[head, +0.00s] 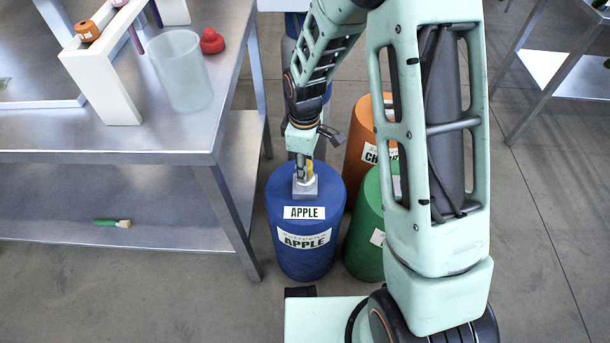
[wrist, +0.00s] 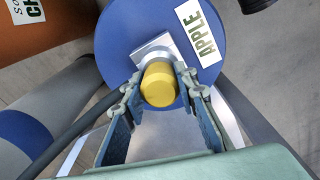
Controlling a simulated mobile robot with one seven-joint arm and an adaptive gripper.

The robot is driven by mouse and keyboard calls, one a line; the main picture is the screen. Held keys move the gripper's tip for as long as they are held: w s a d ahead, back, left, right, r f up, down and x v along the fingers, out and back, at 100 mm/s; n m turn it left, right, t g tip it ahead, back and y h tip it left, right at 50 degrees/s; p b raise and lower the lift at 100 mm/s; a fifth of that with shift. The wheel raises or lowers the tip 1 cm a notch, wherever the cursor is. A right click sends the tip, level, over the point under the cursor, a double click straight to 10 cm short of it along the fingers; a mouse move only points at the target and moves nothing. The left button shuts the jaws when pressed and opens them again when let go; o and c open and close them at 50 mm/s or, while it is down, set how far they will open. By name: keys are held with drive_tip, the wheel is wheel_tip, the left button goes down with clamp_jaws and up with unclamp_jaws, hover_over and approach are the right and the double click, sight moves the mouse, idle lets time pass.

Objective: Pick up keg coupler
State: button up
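The keg coupler is a yellow rounded knob (wrist: 158,84) over a grey metal block (head: 305,187). It stands upright on top of the blue keg (head: 304,251), which has APPLE labels. My gripper (head: 304,175) points straight down over the coupler. In the wrist view my gripper (wrist: 160,82) has its two fingers spread, one on each side of the yellow knob. The fingertips are close to the knob; whether they touch it is unclear. In the head view the fingers partly hide the knob.
An orange keg (head: 359,160) and a green keg (head: 365,241) stand close on the right, partly hidden by my arm. A steel table (head: 150,140) stands left, with a frosted cup (head: 182,72), a red stopper (head: 212,41) and a white stand (head: 103,80). A brush (head: 111,223) lies on its lower shelf.

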clamp_jaws()
drive_tip(key=shift+w+r, duration=0.1)
drive_tip(key=shift+r, duration=0.05)
drive_tip(key=shift+r, duration=0.25)
wheel_tip(320, 180, up, 2)
drive_tip(key=shift+r+p, duration=0.15)
drive_tip(key=shift+p, duration=0.3)
drive_tip(key=s+d+r+p, duration=0.1)
drive_tip(key=s+r+p, duration=0.2)
drive_tip(key=s+r, duration=0.7)
drive_tip(key=shift+s+d, duration=0.2)
drive_tip(key=shift+s, duration=1.85)
